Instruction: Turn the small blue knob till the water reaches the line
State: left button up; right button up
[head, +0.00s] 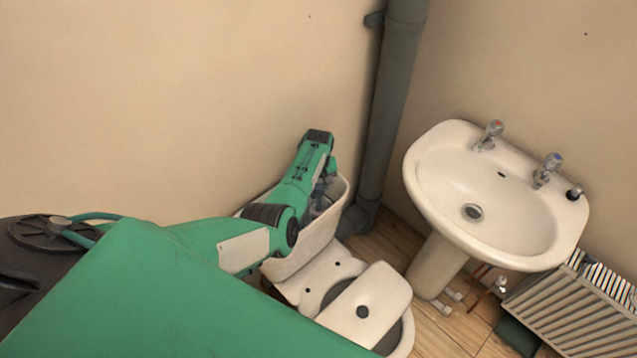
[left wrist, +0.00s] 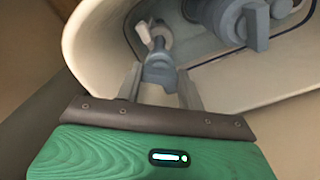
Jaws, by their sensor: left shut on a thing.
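The open toilet cistern (head: 305,250) stands against the wall in the head view, and its pale rim (left wrist: 85,45) fills the upper left wrist view. My left gripper (head: 322,192) reaches down into it. In the left wrist view its two fingers (left wrist: 160,88) are shut on the small blue knob (left wrist: 160,72), which looks grey-blue and sits on a fitting with a pale tip. A dark line (left wrist: 272,41) runs along the cistern's inside. I cannot tell the water level against it. My right gripper is not in view.
A larger grey valve (left wrist: 245,20) stands beside the knob in the cistern. The toilet (head: 400,338) with its pale lid (head: 380,295) is in front. A grey pipe (head: 393,90) rises behind, and a washbasin (head: 500,205) and radiator (head: 570,310) stand at the right.

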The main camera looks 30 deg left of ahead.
aim_at(318, 186)
pick_arm(q)
jog(key=shift+n, duration=0.3)
jog(key=o, duration=1)
notch_tip(318, 186, up, 14)
jog(key=shift+f, duration=0.15)
dwell(0.5)
